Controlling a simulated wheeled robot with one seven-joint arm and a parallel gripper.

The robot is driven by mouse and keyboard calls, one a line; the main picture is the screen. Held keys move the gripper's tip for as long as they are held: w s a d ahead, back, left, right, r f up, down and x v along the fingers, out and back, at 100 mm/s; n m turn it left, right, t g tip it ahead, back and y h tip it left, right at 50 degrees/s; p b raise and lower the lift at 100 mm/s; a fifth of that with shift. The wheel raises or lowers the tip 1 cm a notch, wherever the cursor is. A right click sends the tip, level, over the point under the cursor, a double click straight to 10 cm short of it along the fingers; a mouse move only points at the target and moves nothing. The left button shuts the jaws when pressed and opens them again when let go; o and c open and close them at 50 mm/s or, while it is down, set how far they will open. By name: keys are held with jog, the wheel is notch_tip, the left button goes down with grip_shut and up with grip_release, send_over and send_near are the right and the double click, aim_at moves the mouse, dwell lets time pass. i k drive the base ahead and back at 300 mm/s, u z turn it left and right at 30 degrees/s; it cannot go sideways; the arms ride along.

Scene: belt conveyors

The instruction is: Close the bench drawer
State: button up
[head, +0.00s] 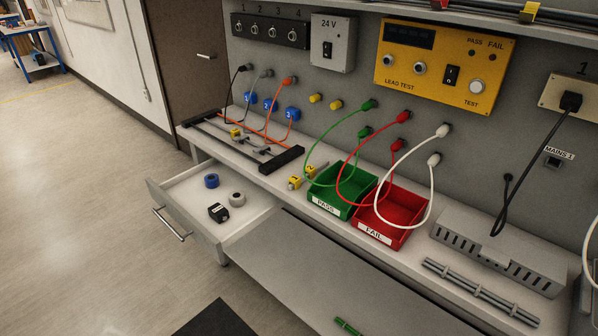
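The bench drawer (184,205) stands pulled out from under the left end of the bench. It is light grey, with a silver bar handle (170,224) on its front panel, which faces lower left. Inside it lie a blue roll (211,181), a grey-white roll (237,199) and a small black item (218,212). My gripper does not show in the head view.
The bench top (285,179) carries a black-and-orange frame, a green PASS bin (340,195), a red FAIL bin (395,212) and a grey slotted box (500,248). Cables hang from the back panel. The floor (90,190) left of the drawer is clear. A dark mat (220,320) lies in front.

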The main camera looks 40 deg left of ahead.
aim_at(186, 197)
jog(key=z, duration=1.6)
jog(key=i, duration=0.65)
jog(key=u, duration=4.45)
jog(key=i, duration=0.5)
jog(key=u, duration=0.05)
